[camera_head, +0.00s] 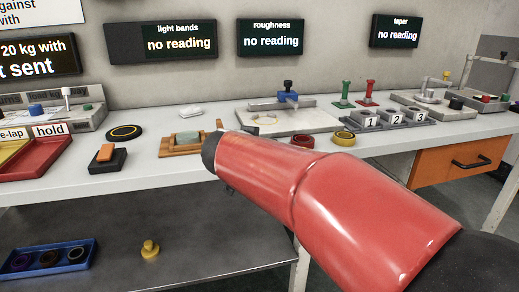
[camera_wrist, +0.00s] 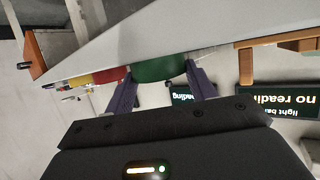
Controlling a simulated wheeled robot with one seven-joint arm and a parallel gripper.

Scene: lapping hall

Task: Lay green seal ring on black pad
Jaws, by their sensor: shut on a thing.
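In the wrist view my gripper (camera_wrist: 161,82) is shut on the green seal ring (camera_wrist: 160,70), which sits between the two dark fingers. Only part of the ring shows, and its hole is not visible. In the head view my red arm hides the gripper and most or all of the ring. A round black pad (camera_head: 125,137) with a yellow circle lies flat on the bench at the left. Nothing stands on it.
An orange block on a dark base (camera_head: 107,163) sits in front of the pad. A wooden tray (camera_head: 180,153) is to its right, and a red tray (camera_head: 47,162) to its left. A white piece (camera_head: 190,111) lies behind. Bare bench (camera_head: 145,158) shows between them.

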